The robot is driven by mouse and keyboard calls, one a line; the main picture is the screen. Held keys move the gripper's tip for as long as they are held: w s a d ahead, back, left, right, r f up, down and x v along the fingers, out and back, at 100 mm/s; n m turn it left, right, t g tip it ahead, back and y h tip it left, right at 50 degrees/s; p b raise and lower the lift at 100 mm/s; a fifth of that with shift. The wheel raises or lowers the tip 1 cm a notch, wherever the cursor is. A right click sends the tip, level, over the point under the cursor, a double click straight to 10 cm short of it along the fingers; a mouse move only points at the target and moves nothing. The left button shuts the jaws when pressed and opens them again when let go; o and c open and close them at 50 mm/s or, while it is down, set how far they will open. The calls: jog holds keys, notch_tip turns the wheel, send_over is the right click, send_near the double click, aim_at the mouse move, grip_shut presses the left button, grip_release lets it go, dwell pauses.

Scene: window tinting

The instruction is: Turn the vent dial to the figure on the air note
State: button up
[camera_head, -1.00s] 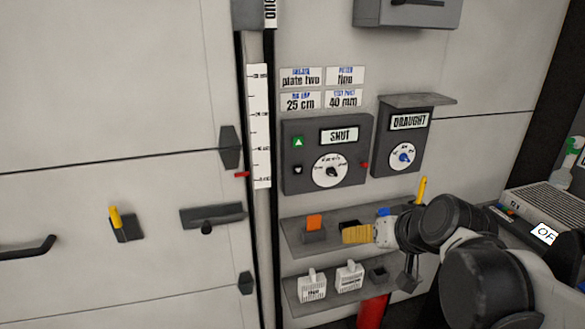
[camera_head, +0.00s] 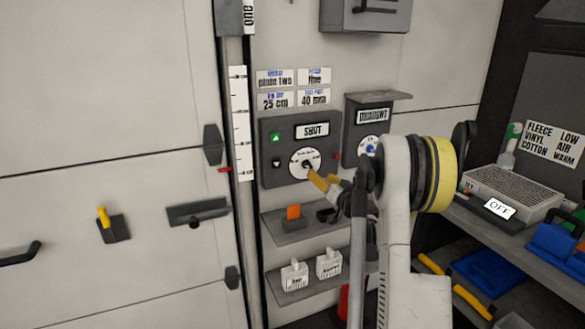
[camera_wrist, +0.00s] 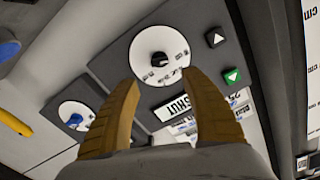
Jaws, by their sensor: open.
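A grey panel (camera_head: 272,177) bears a display reading SHUT and a white dial (camera_head: 299,158) with a black knob. In the wrist view this dial (camera_wrist: 145,47) lies straight beyond my gripper. A second box (camera_head: 352,136), labelled DRAUGHT, has a smaller dial with a blue knob (camera_wrist: 75,120). Which dial is the vent dial is not marked legibly. My gripper (camera_wrist: 160,80) is open and empty, its yellow fingers spread either side of the black knob in the picture; contact is not visible. Several notes hang above the panel, among them one reading 25 cm (camera_head: 274,100); their small headings are too blurred to read.
Below the panel are a shelf (camera_head: 275,229) with an orange block and a lower shelf with white tags (camera_head: 294,277). A white ruler (camera_head: 239,120) and red pointer stand at left. A bench at right holds a grey unit (camera_head: 510,187) marked OFF. My arm blocks the right middle.

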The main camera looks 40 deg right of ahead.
aim_at(310, 165)
jog(key=b+x, duration=0.2)
jog(key=x, duration=0.8)
jog(key=shift+r, duration=0.1)
jog(key=c, duration=1.2)
